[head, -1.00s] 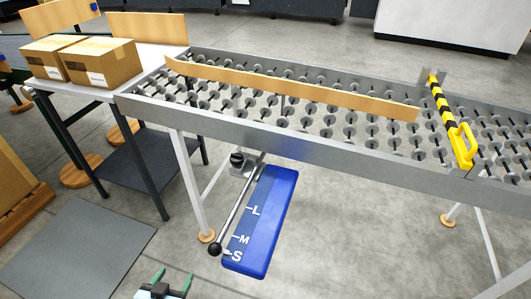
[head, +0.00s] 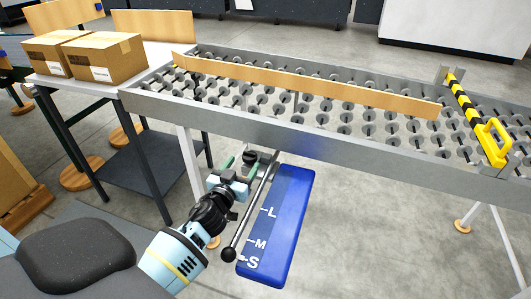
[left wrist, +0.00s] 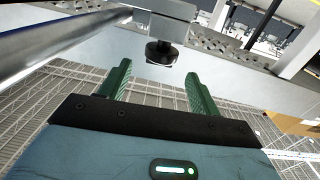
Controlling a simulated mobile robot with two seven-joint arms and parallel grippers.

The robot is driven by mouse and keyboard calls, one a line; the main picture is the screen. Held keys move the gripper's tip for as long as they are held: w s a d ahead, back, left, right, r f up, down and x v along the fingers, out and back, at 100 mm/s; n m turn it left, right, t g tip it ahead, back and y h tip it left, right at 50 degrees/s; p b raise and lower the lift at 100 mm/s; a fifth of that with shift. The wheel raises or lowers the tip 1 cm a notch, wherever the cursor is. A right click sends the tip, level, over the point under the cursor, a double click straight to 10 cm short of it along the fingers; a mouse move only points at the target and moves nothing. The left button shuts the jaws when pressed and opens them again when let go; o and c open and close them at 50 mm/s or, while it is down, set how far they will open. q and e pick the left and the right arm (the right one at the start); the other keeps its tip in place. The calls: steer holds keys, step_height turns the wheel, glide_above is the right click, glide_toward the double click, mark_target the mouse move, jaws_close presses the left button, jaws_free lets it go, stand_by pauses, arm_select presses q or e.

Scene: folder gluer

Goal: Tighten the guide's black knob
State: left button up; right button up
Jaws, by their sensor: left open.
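The black knob (head: 250,156) sits on a grey block under the near rail of the roller conveyor, at the top of a metal rod. In the left wrist view the knob (left wrist: 162,52) appears just ahead of the fingertips, roughly centred between them. My left gripper (head: 241,165) is open, its green fingers pointing at the knob; it also shows in the left wrist view (left wrist: 158,72). I see nothing between the fingers near the palm. The wooden guide board (head: 310,84) lies lengthwise over the rollers. My right gripper is out of view.
The rod (head: 250,208) ends in a black ball (head: 229,254) beside the blue L-M-S scale plate (head: 280,225), close right of my left arm. A conveyor leg (head: 188,165) stands just left. Cartons (head: 104,58) sit on a table (head: 60,82) further left.

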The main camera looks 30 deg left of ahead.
mark_target(249, 155)
arm_select(q)
steer(key=shift+w+r, duration=0.1)
steer(key=shift+w, duration=0.2)
steer(key=shift+b+x, duration=0.3)
steer(key=shift+x, duration=3.3)
steer(key=shift+c, duration=0.3)
steer(key=c, duration=0.9)
